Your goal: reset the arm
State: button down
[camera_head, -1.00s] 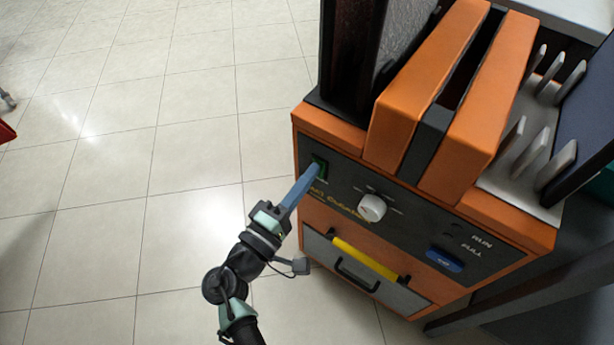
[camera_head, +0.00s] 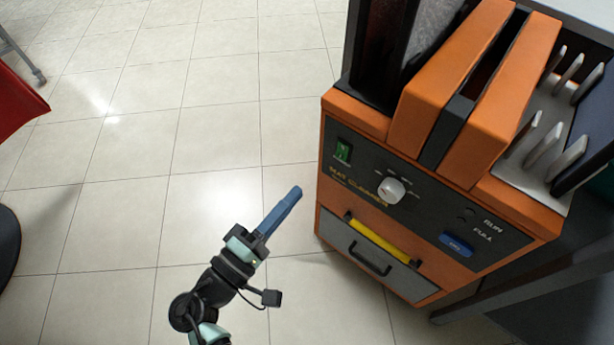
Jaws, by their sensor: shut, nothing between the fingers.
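My gripper (camera_head: 292,196) is in the lower middle of the head view, at the end of my dark jointed arm. Its blue fingers are shut together with nothing between them, pointing up and to the right. It is held over the tiled floor, left of the orange machine (camera_head: 330,215) and apart from it.
A red object (camera_head: 14,100) stands at the left edge. The tiled floor (camera_head: 150,150) between is clear.

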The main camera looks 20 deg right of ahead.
jog(key=shift+s+a, duration=0.4)
jog(key=shift+a, duration=0.15)
